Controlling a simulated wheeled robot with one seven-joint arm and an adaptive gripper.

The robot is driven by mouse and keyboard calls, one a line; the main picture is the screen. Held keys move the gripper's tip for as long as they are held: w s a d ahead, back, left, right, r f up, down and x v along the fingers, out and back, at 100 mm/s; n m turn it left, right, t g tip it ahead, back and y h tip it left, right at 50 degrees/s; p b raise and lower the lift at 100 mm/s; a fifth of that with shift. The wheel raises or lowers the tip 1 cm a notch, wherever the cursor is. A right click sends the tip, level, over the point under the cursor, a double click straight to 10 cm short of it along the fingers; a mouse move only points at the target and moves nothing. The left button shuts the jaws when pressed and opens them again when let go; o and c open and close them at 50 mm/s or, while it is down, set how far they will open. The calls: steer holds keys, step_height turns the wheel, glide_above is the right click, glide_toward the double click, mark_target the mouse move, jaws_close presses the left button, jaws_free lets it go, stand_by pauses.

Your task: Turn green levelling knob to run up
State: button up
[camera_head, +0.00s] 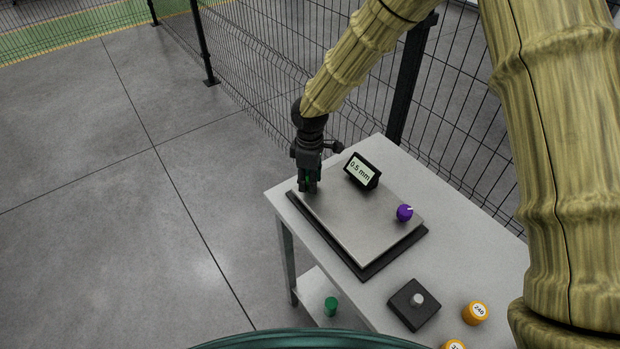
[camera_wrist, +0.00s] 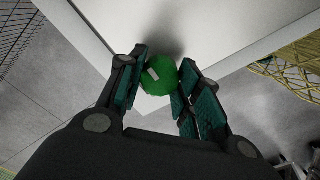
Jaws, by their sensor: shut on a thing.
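The green levelling knob (camera_wrist: 158,76) shows in the wrist view as a round green cap with a pale mark at its upper left. My gripper (camera_wrist: 160,84) is shut on it, with a teal finger pad on each side. In the head view my gripper (camera_head: 309,187) points down at the far left corner of the grey plate device (camera_head: 350,225), and the knob there is mostly hidden by the fingers. A small display (camera_head: 361,171) behind the plate reads 0.5 mm.
A purple knob (camera_head: 404,213) with a white mark sits at the plate's right corner. A black block with a grey peg (camera_head: 414,304) and orange numbered pieces (camera_head: 474,312) stand on the table. A green cylinder (camera_head: 330,306) is on the lower shelf. A wire fence (camera_head: 265,70) runs behind.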

steer(key=shift+s+d+f+n, duration=0.1)
steer(key=shift+s+f+n, duration=0.15)
steer(key=shift+n, duration=0.35)
steer(key=o, duration=1.1)
steer(key=shift+w, duration=0.2)
steer(key=shift+c, duration=0.2)
steer(key=shift+r, duration=0.1)
steer(key=shift+r, duration=0.15)
step_height(320, 180, up, 12)
